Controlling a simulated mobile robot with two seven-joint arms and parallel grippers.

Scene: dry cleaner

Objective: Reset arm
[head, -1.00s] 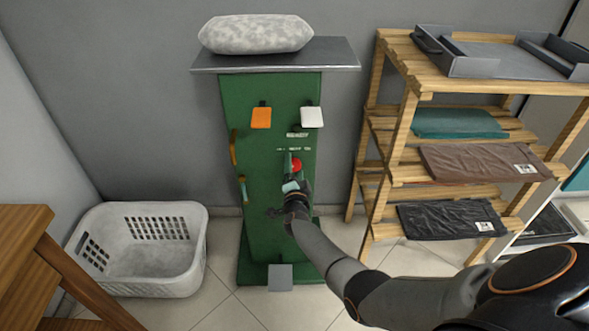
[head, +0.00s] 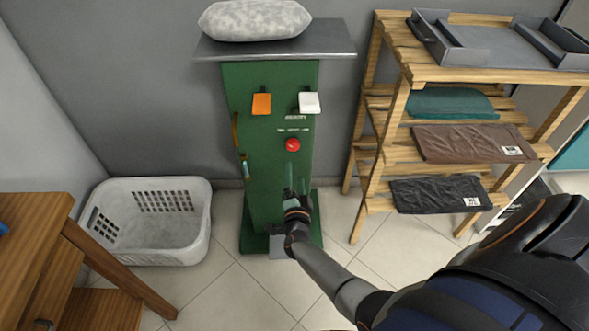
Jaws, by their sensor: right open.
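My right arm reaches in from the lower right. My right gripper (head: 295,192) is open and empty, in front of the lower part of the green machine (head: 265,170). It is below the red button (head: 292,144) and apart from it in the picture. The machine also has an orange paddle (head: 261,103) and a white paddle (head: 309,102) near its top. A grey pedal (head: 284,246) at its foot is partly hidden behind my arm. My left gripper is not in view.
A grey padded board (head: 255,19) lies on the machine's metal top (head: 275,46). A white laundry basket (head: 150,258) stands left. A wooden table (head: 30,235) is at lower left. A wooden shelf (head: 440,72) with folded clothes stands right. Tiled floor is clear between them.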

